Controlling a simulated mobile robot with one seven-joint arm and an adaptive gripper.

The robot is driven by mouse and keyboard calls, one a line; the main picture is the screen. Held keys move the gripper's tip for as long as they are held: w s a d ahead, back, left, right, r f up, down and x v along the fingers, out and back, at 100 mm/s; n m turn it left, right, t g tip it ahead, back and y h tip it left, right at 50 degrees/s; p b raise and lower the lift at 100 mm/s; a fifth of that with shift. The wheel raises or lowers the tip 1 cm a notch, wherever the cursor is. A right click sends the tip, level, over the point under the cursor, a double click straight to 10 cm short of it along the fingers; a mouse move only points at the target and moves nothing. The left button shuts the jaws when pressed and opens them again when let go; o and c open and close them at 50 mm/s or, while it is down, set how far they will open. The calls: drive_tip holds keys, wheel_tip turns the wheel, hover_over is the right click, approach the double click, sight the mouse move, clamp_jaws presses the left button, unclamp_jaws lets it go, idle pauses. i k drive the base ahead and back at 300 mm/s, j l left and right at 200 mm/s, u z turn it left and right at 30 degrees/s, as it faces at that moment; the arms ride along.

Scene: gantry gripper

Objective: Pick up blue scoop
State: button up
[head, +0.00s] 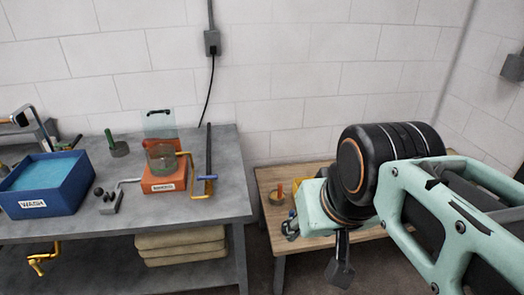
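I cannot make out a blue scoop for certain in the head view. The blue things I see are a deep tub labelled WASH (62,197) at the left of the grey table and a small blue piece (207,178) on a dark upright bar. My gripper (318,250) is at the end of my mint-green arm, in front of the wooden table at the right. Dark finger parts hang below the arm's end, apart from the grey table. Whether they are open or shut is unclear, and I see nothing held in them. My arm hides much of the wooden table.
The grey table (228,209) also bears an orange block (163,186) with a clear container, a yellow crank, a grey lever device and a green-handled tool (118,147). Folded sacks (180,245) lie below. On the wooden table (270,180) stands a small orange-topped pot (277,196).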

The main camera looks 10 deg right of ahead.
sight(291, 213)
drive_tip(key=z, duration=1.4)
drive_tip(key=u, duration=2.25)
drive_tip(key=i+z, duration=0.15)
drive_tip(key=i, duration=0.5)
